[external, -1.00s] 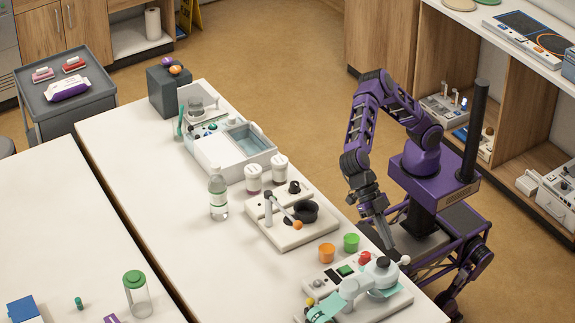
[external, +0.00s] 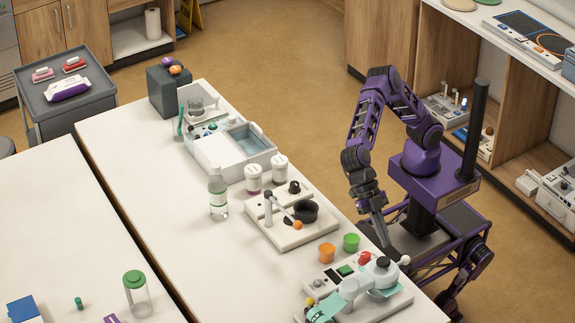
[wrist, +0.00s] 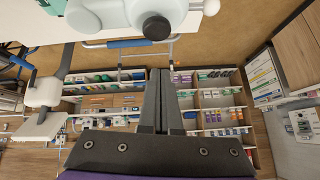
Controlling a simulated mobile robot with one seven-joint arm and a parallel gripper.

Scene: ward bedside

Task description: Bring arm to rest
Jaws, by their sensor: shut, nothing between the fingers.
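My purple arm is bent above its base at the right side of the white table in the external view. My gripper (external: 384,243) points down at the table's right edge, beside the device with the grey-white arm (external: 352,287). In the wrist view my gripper (wrist: 160,72) shows its two dark fingers pressed together with nothing between them. Part of a white device with a black knob (wrist: 156,26) fills the top of the wrist view. Whether the fingertips touch anything is hard to tell, but they look clear.
A device with a black bowl (external: 303,212), white jars and a bottle (external: 218,195) stand further left. Open shelving (external: 500,125) is behind my base. Floor left of my arm is free.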

